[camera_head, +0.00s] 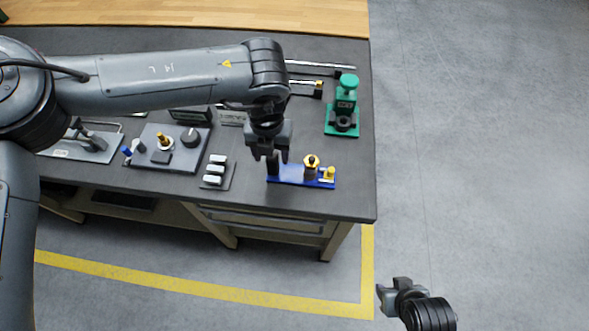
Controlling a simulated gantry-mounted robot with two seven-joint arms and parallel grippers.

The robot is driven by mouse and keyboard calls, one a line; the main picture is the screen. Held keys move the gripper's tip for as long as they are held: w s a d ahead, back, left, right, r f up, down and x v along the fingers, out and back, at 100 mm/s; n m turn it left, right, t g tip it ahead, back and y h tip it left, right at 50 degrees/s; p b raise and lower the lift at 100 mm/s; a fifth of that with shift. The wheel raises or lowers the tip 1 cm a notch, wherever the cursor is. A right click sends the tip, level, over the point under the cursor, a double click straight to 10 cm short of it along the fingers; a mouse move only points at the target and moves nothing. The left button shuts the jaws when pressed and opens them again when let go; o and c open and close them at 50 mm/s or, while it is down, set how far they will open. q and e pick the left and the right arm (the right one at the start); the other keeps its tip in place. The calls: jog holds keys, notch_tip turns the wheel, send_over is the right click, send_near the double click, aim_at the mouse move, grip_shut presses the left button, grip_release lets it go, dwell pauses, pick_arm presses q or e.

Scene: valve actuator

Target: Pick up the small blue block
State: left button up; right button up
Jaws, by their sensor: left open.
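A blue base (290,177) lies near the front right of the dark table, with two yellow-topped fittings on it. It is the blue thing nearest my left gripper; no separate small blue block can be made out on it. My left gripper (277,161) is open and points down over the left end of this base. It hides part of that end, and contact cannot be told. A smaller blue piece (127,152) sits at the left edge of a grey panel. My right gripper (393,293) is away from the table, at the lower right, and its jaws are unclear.
The grey panel (180,133) with a knob and a brass post stands left of my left gripper. A small rack (217,172) of pale blocks is between them. A green device (346,105) stands at the back right. Open floor lies beyond the table's right edge.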

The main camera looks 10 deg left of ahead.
pick_arm(q)
jog(key=shift+s+f, duration=0.1)
jog(key=shift+f, duration=1.6)
jog(key=shift+c, duration=0.2)
jog(key=shift+r, duration=0.1)
grip_shut()
